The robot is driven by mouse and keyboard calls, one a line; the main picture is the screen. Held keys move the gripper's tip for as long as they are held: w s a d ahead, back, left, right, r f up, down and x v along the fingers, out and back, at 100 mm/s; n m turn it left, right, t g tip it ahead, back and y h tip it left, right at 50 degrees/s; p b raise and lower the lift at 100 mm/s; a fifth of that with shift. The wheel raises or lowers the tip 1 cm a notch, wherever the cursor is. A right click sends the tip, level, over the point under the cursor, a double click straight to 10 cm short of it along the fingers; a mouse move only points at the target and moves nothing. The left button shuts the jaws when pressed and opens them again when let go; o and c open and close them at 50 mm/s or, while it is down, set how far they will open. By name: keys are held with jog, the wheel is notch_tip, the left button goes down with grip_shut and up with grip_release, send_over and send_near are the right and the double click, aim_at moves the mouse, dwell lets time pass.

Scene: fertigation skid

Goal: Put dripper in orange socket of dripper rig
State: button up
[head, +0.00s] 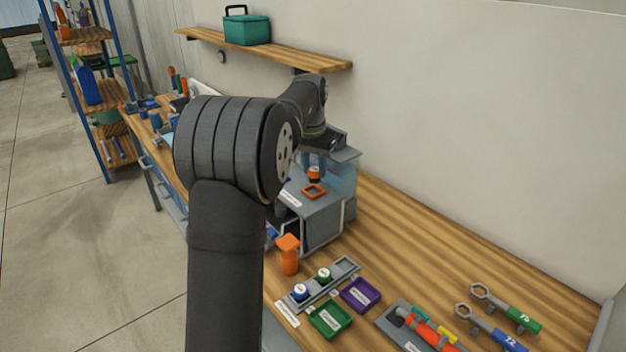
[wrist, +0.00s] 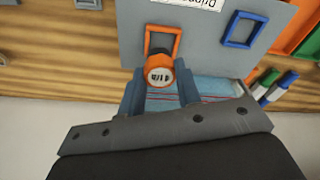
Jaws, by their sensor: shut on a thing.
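The orange dripper (wrist: 159,72), with a white marked face, is between the two fingers of my gripper (wrist: 160,84) in the wrist view. My gripper is shut on it. The dripper rig (head: 318,222) is a grey box on the bench. Its orange socket (wrist: 163,33), a square orange frame, lies just beyond the dripper in the wrist view; the dripper overlaps its lower edge there. In the head view the dripper (head: 314,173) appears just above the orange socket (head: 314,191). The height gap between them is hard to tell.
A blue square socket (wrist: 243,29) is to the right on the rig in the wrist view. In front of the rig stand an orange bottle-like item (head: 288,255), a grey holder (head: 335,283) with two capped pieces, and green (head: 330,334) and purple trays (head: 361,308). Wrenches lie farther right.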

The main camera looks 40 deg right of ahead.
aim_at(313, 180)
jog(key=shift+w+f, duration=0.15)
jog(key=shift+w, duration=0.1)
jog(key=shift+f, duration=2)
jog(key=shift+f, duration=0.1)
jog(key=o, duration=0.9)
jog(key=r, duration=0.4)
jog(key=a+r, duration=0.1)
jog(key=r, duration=0.7)
jog(key=shift+s+a+r, duration=0.1)
jog(key=shift+s+a, duration=0.1)
jog(key=shift+s, duration=0.1)
